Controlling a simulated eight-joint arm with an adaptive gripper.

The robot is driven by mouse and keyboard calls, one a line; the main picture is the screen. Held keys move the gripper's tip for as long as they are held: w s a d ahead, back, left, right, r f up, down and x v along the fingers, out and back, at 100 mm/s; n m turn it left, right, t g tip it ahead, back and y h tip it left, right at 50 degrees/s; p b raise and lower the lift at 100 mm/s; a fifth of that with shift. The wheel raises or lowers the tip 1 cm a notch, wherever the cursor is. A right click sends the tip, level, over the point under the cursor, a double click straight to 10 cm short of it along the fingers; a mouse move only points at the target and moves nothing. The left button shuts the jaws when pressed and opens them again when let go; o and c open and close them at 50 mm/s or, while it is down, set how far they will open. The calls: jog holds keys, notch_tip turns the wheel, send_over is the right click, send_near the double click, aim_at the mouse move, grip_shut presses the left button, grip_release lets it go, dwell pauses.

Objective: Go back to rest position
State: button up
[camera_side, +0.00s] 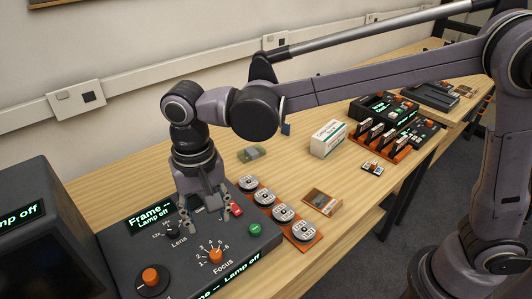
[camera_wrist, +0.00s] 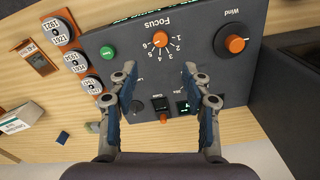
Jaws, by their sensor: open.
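My gripper (camera_side: 203,213) hangs over the dark control panel (camera_side: 150,243), near its Lens knob (camera_side: 172,230) and a red switch (camera_side: 236,209). In the wrist view my gripper (camera_wrist: 170,85) has its two blue-padded fingers apart, with nothing between them but the panel surface below. The panel carries an orange Focus knob (camera_side: 215,256), a green button (camera_side: 254,229) and another orange knob (camera_side: 150,275), labelled Wind in the wrist view (camera_wrist: 235,43). The panel display (camera_side: 150,215) reads "Frame", and another display strip reads "Lamp off".
A dark monitor (camera_side: 40,225) stands at the left. Several labelled round reels (camera_side: 283,212) sit on an orange rack beside the panel. A white-and-green box (camera_side: 327,139), a small brown tray (camera_side: 322,201) and racked devices (camera_side: 384,137) stand farther right.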

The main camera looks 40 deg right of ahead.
jog(key=s+d+r+n+t+y, duration=0.1)
jog(key=d+r+t, duration=0.25)
jog(key=d, duration=1.35)
jog(key=s+d+f+n+t, duration=0.1)
jog(key=s+d+t, duration=0.1)
jog(key=d, duration=0.4)
jog(key=s+d+f+n+t+h, duration=0.1)
jog(key=s+d+f, duration=0.1)
jog(key=s+d, duration=0.2)
jog(key=d, duration=0.3)
jog(key=shift+s+t, duration=0.25)
jog(key=shift+t, duration=0.1)
jog(key=shift+r, duration=0.1)
